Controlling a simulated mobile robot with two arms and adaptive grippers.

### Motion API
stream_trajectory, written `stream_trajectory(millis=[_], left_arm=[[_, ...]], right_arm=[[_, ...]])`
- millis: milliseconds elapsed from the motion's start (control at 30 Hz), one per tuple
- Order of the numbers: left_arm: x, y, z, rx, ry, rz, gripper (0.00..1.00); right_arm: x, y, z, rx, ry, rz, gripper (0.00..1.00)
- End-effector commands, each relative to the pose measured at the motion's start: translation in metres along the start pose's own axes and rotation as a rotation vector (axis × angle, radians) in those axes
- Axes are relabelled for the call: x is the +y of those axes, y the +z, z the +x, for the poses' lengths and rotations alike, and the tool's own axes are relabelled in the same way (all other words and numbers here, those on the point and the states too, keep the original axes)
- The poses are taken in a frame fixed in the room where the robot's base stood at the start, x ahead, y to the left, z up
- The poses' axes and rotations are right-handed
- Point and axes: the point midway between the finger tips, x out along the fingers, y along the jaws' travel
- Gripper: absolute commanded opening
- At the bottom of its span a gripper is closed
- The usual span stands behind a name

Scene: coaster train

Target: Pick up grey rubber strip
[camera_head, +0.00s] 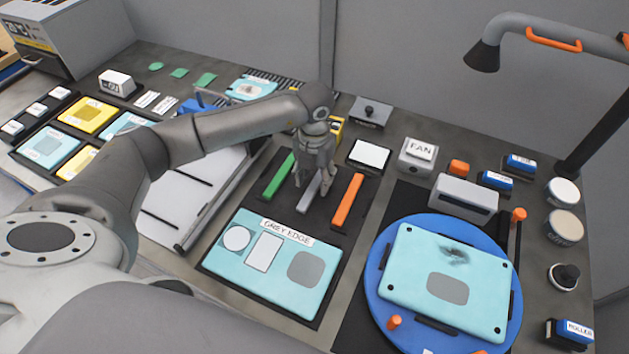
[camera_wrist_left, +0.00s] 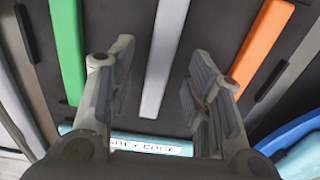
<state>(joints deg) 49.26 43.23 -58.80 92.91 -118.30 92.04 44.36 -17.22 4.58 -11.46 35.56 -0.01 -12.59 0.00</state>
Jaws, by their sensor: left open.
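The grey rubber strip (camera_head: 308,194) lies on a dark mat between a green strip (camera_head: 279,176) and an orange strip (camera_head: 348,201). My left gripper (camera_head: 314,188) is over the grey strip in the head view and hides part of it. In the left wrist view the gripper (camera_wrist_left: 160,90) is open and empty, with the grey strip (camera_wrist_left: 165,55) running between its fingers. The green strip (camera_wrist_left: 68,50) and the orange strip (camera_wrist_left: 262,45) lie outside the fingers. I cannot tell the exact height of the fingertips above the mat. My right gripper is not in view.
A light blue card marked GREY EDGE (camera_head: 215,262) lies in front of the strips. A round blue turntable (camera_head: 375,290) bearing a light blue panel (camera_head: 400,265) is to the right. A lamp (camera_head: 483,57) overhangs the back right.

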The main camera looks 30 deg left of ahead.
Motion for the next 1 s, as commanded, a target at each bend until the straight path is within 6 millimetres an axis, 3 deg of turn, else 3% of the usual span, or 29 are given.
stream_trajectory(millis=[133,367,733,1000], left_arm=[[-0.001,0.000,0.013,0.000,-0.001,-0.001,0.46],[0.000,0.001,0.015,-0.002,-0.001,0.000,0.46],[0.000,0.001,0.014,-0.002,-0.001,-0.001,0.00],[0.000,0.001,0.014,-0.002,-0.001,-0.001,0.00]], right_arm=[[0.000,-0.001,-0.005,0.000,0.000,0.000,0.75],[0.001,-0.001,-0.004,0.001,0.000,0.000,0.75],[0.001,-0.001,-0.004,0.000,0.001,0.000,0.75],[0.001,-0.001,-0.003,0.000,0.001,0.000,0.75]])
